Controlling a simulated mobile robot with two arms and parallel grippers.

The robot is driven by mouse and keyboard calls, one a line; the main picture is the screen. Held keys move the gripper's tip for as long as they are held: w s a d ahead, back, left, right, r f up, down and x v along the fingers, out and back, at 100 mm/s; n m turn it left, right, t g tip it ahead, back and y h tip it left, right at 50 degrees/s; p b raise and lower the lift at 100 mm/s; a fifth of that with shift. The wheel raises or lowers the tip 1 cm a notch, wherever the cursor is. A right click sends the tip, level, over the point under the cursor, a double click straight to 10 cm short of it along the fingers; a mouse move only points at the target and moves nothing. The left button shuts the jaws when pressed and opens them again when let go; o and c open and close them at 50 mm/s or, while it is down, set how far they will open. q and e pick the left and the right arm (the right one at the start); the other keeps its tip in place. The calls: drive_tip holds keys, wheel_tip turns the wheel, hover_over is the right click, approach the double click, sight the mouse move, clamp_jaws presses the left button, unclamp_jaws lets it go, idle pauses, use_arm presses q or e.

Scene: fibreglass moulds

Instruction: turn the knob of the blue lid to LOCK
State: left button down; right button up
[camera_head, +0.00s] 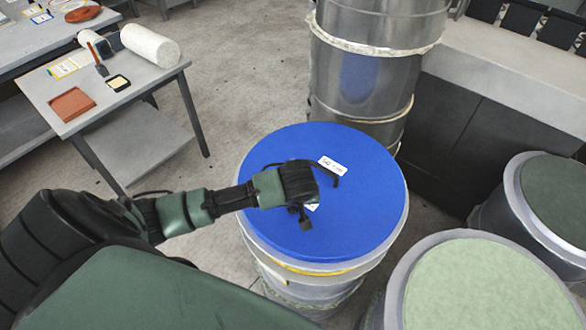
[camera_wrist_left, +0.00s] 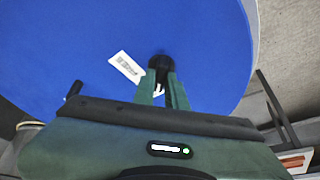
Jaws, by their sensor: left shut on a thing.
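The blue lid (camera_head: 362,200) sits on a grey drum in the head view and fills much of the left wrist view (camera_wrist_left: 60,60). My left gripper (camera_head: 304,212) is over the middle of the lid. In the left wrist view its two green fingers (camera_wrist_left: 162,82) are shut on the black knob (camera_wrist_left: 160,62). The knob is mostly hidden by the gripper in the head view. A white label (camera_head: 332,165) lies on the lid beside the knob; its print is too small to read. A second white patch shows partly under the gripper. The knob's pointing direction cannot be told. My right gripper is not in view.
A tall grey drum (camera_head: 372,75) stands right behind the lidded one. Drums with a pale green top (camera_head: 485,290) and a dark green top (camera_head: 555,195) stand at the right. A work table (camera_head: 130,75) with a white roll (camera_head: 150,45) is at the upper left.

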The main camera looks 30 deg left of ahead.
use_arm(q)
drive_tip(key=c, duration=1.4)
unclamp_jaws()
drive_tip(key=shift+c, duration=0.2)
drive_tip(key=b+v, duration=0.1)
drive_tip(key=v, duration=0.6)
drive_tip(key=shift+r, duration=0.35)
drive_tip(key=shift+s+d, duration=0.15)
drive_tip(key=shift+s, duration=0.05)
